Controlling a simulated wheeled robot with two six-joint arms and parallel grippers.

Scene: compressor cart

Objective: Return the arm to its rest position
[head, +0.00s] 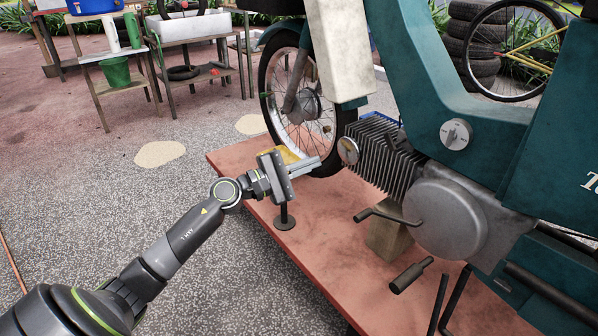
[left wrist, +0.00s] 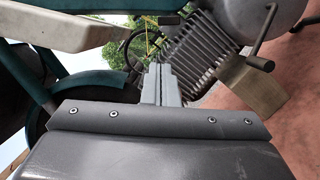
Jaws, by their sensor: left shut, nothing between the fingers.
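My left arm comes in from the lower left of the head view. Its gripper (head: 318,163) is shut and empty, pointing right toward the engine of a teal moped (head: 395,60). The fingertips are close to a round dial-like part (head: 348,151) beside the finned cylinder (head: 385,160); I cannot tell whether they touch. In the left wrist view the shut fingers (left wrist: 160,82) point at the same finned cylinder (left wrist: 190,50). My right gripper is not in view.
The moped stands on a reddish platform (head: 300,260), with a wooden block (head: 388,240) under the engine. A small black post with a round foot (head: 285,218) stands below the gripper. Benches (head: 115,85) stand at the back left.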

